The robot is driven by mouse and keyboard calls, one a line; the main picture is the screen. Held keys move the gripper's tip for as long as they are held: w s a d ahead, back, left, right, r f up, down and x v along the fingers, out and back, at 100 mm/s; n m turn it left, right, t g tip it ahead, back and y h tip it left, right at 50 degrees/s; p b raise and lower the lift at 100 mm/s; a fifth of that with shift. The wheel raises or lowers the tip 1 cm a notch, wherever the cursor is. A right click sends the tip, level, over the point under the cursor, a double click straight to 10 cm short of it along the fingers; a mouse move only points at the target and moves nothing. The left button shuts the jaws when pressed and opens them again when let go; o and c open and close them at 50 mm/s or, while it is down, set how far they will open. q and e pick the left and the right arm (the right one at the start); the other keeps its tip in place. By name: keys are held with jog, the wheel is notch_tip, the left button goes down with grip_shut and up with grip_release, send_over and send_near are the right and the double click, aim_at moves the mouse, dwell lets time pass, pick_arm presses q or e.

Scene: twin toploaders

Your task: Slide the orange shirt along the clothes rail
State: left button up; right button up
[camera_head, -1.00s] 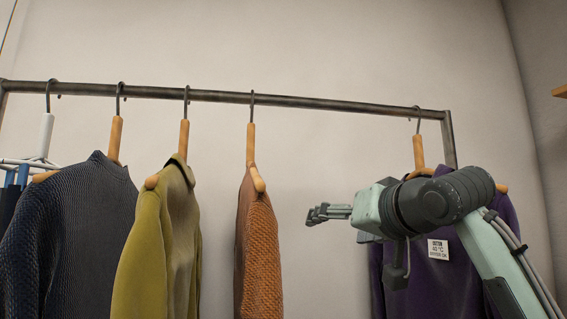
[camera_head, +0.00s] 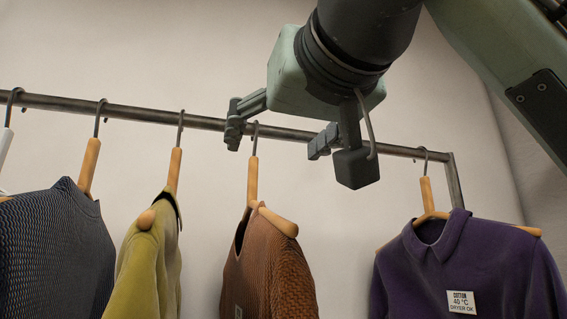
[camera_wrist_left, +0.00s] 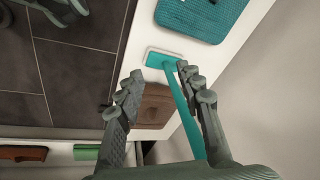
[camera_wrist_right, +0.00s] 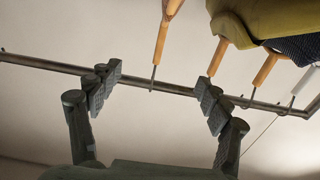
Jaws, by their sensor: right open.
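The orange-brown knitted shirt (camera_head: 272,268) hangs from a wooden hanger (camera_head: 252,182) on the grey metal clothes rail (camera_head: 212,123) in the head view. My right gripper (camera_head: 279,133) is open at the rail, fingers spread along it, with the orange shirt's hook between them. The right wrist view also shows the open right gripper (camera_wrist_right: 158,95), with that hanger's neck (camera_wrist_right: 161,42) and hook between the fingers; I cannot tell whether they touch. My left gripper (camera_wrist_left: 162,92) is open, seen only in the left wrist view.
An olive shirt (camera_head: 145,265) and a dark blue sweater (camera_head: 55,250) hang left of the orange shirt. A purple shirt (camera_head: 465,262) hangs near the rail's right end. Bare rail lies between orange and purple. A teal handle (camera_wrist_left: 180,105) shows beyond my left gripper.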

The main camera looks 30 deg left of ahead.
aim_at(254, 177)
jog(key=shift+w+a, duration=0.25)
jog(key=p+x, duration=0.2)
jog(key=x, duration=0.3)
jog(key=p+x, duration=0.1)
jog(key=x, duration=0.2)
jog(key=shift+w+a, duration=0.1)
jog(key=shift+w, duration=0.05)
jog(key=x, duration=0.5)
pick_arm(q)
jog(key=s+f+g, duration=0.1)
jog(key=s+f, duration=0.3)
jog(key=f, duration=0.5)
jog(key=shift+a+f, duration=0.2)
jog(key=shift+a, duration=0.15)
pick_arm(e)
jog(key=shift+x, duration=1)
jog(key=shift+c, duration=0.4)
grip_shut()
